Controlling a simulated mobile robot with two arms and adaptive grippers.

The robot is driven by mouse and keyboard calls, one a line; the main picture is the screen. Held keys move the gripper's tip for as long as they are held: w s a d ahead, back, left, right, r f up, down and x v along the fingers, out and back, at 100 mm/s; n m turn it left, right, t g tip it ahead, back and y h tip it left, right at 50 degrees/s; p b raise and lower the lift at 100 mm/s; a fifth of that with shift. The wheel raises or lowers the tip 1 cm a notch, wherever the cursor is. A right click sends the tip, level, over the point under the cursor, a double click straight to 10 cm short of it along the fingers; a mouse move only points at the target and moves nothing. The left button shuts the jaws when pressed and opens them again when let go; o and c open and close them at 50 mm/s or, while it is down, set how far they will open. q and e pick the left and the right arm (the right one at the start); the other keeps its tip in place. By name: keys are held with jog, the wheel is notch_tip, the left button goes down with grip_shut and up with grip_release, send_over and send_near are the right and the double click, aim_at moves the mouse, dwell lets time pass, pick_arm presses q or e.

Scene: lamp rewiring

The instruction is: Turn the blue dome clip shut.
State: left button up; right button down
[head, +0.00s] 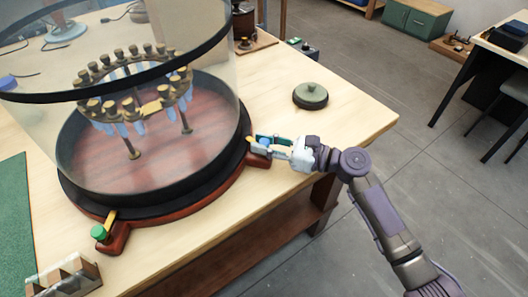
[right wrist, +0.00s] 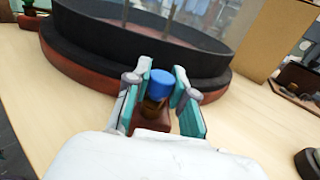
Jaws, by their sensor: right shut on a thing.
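The blue dome clip (right wrist: 160,83) has a blue knob on a brass stem over a dark red block at the rim of the dome base. In the head view the clip is mostly hidden by my gripper; a bit of blue and a brass tongue show beside the black ring. My right gripper (head: 268,143) reaches in from the right. In the right wrist view its teal-padded fingers (right wrist: 157,90) stand on both sides of the knob, shut on it. The clear dome (head: 150,110) with its black ring stands on the red round base (head: 185,210). My left gripper is not in view.
A green clip (head: 99,232) sits at the base's front left. A round green lid (head: 310,95) lies right of the dome. A rack (head: 65,280) and a green mat (head: 15,215) are at the left front. The table's right corner is mostly clear.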

jog(key=n+g+b, duration=0.2)
jog(key=n+g, duration=0.1)
jog(key=g, duration=0.2)
jog(key=shift+w+f+y, duration=0.1)
jog(key=shift+y, duration=0.3)
jog(key=shift+n+g+b, duration=0.65)
jog(key=shift+n+g, duration=0.35)
jog(key=shift+g, duration=0.7)
jog(key=c, duration=1)
grip_release()
jog(key=shift+o, duration=0.2)
